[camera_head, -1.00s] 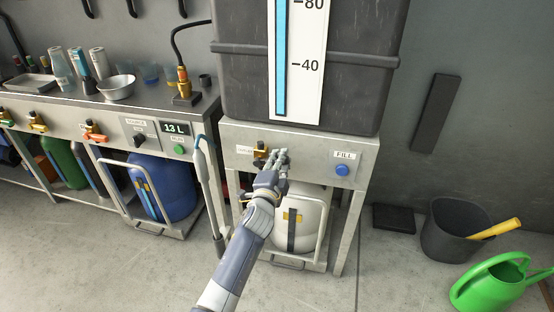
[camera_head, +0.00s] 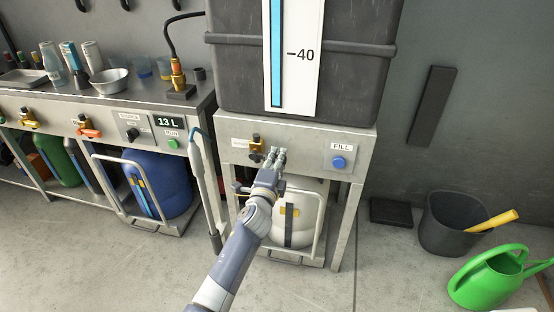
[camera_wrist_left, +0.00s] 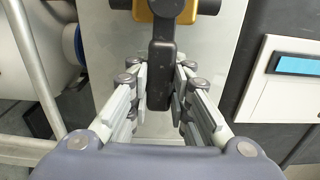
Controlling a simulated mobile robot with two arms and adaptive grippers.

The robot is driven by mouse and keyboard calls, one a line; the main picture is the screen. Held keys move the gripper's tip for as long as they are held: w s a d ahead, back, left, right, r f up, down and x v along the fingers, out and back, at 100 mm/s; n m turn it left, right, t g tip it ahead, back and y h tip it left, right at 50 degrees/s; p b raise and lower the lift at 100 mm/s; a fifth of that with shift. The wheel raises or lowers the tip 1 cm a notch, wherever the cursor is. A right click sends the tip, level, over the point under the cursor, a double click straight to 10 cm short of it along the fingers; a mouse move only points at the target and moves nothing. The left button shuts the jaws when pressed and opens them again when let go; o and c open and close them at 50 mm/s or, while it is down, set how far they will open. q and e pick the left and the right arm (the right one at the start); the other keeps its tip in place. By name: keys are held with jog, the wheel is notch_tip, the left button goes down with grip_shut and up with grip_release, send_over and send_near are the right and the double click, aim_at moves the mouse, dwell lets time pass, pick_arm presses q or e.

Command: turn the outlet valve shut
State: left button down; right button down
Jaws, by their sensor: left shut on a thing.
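The outlet valve (camera_head: 256,143) is a brass-coloured fitting with a black lever, on the front panel under the large grey tank. In the left wrist view its brass body (camera_wrist_left: 165,8) is at the top, and the black lever (camera_wrist_left: 163,75) extends down between my fingers. My left gripper (camera_head: 277,154) is at the panel, just right of the valve body. It is shut on the lever, with a finger on each side, as the left wrist view (camera_wrist_left: 160,95) shows. The lever is mostly hidden in the head view. My right gripper is not in view.
A blue FILL button (camera_head: 338,162) is on the panel to the right. A white canister (camera_head: 297,215) stands below inside a metal frame. A bench (camera_head: 150,110) with more valves is at left. A dark bin (camera_head: 450,225) and a green watering can (camera_head: 490,280) stand at right.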

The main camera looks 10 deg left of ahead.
pick_arm(q)
jog(key=c, duration=1.4)
grip_release()
jog(key=shift+c, duration=0.2)
jog(key=shift+s, duration=0.1)
jog(key=shift+s+f, duration=0.1)
jog(key=shift+s, duration=0.15)
jog(key=s, duration=1.1)
jog(key=shift+s+a, duration=0.15)
jog(key=shift+a, duration=0.1)
